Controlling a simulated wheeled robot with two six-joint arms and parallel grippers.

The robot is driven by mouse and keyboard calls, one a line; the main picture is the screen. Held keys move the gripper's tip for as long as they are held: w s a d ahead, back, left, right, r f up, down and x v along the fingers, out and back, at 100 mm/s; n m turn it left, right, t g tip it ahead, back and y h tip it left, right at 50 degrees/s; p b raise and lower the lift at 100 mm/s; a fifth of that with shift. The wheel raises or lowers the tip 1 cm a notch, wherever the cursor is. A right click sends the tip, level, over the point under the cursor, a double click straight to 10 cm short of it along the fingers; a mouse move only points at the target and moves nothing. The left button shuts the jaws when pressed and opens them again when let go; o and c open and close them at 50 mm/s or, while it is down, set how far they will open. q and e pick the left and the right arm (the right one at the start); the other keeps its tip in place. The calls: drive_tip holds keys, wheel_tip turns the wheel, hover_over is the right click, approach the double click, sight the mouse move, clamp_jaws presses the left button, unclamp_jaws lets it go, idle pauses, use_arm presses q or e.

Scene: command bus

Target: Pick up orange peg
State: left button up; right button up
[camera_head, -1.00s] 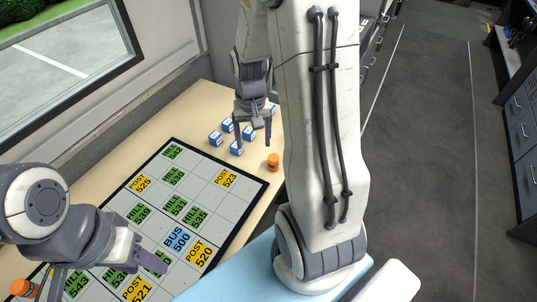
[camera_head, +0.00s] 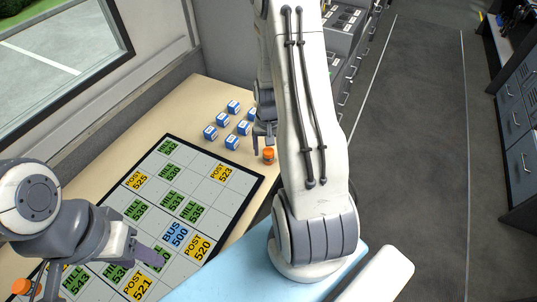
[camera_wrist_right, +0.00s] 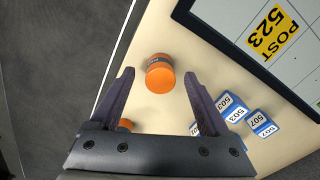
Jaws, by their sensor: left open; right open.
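An orange peg (camera_head: 268,155) stands on the table to the right of the board's far right corner. In the right wrist view the orange peg (camera_wrist_right: 160,76) lies ahead of the fingertips, roughly midway between them. My right gripper (camera_head: 262,146) is open and close to this peg; its open fingers also show in the right wrist view (camera_wrist_right: 160,88). Another orange object (camera_wrist_right: 125,125) is partly hidden by the right gripper's left finger. My left gripper (camera_head: 95,282) is open over the near left of the board, and another orange peg (camera_head: 21,287) shows near it.
Several blue-and-white blocks (camera_head: 232,142) stand on the table (camera_head: 185,110) beyond the board. The board (camera_head: 207,190) carries green, yellow and blue labelled tiles. A window and wall border the left side.

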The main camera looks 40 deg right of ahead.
drive_tip(key=shift+f, duration=0.55)
clamp_jaws()
drive_tip(key=shift+r, duration=0.15)
